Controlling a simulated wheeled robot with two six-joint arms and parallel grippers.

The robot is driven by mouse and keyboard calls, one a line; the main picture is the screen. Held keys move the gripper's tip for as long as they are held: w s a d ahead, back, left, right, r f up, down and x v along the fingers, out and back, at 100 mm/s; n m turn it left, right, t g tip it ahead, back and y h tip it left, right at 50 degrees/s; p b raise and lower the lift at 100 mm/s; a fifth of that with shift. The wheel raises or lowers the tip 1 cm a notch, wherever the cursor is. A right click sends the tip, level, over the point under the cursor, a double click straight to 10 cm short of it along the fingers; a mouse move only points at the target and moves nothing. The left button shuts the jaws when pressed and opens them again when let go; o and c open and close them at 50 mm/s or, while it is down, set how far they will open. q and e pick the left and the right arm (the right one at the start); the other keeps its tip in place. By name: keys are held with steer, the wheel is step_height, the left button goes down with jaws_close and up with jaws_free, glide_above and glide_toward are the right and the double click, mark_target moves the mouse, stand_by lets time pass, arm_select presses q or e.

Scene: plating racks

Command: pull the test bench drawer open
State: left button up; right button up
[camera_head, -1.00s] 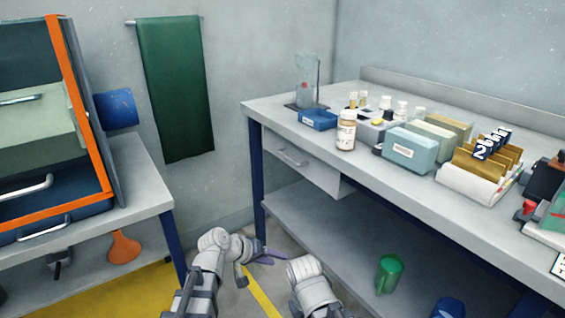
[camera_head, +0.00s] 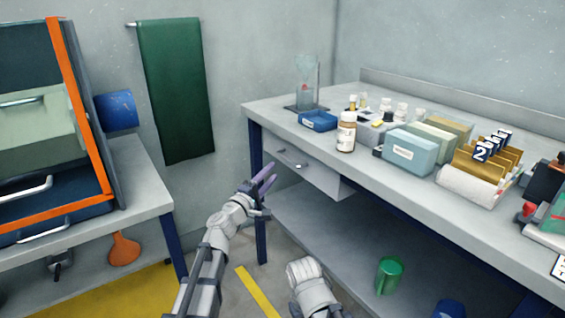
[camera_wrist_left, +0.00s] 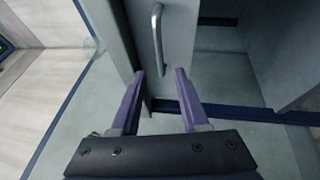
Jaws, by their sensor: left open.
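The test bench drawer (camera_head: 318,176) is a pale grey box under the left end of the bench top (camera_head: 350,165), and it looks shut. Its metal bar handle (camera_head: 290,159) is on the front face. In the left wrist view the handle (camera_wrist_left: 157,38) stands ahead of the fingertips, a little above the gap between them. My left gripper (camera_head: 266,181) has purple fingers and is raised just left of and below the drawer front. In the left wrist view the gripper (camera_wrist_left: 160,75) is open and empty, apart from the handle. My right gripper is out of view.
Bottles, boxes and a blue tray (camera_head: 318,121) stand on the bench top. A blue bench leg (camera_head: 258,190) is close to my left gripper. A green mug (camera_head: 389,275) stands on the lower shelf. An orange-framed cabinet (camera_head: 75,110) stands on the left table. Floor between is free.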

arm_select(q)
steer(key=p+x, duration=0.1)
steer(key=x, duration=0.6)
steer(key=shift+w, duration=0.2)
steer(key=shift+d, duration=0.1)
jaws_close()
steer(key=shift+s, duration=0.1)
stand_by(1.0)
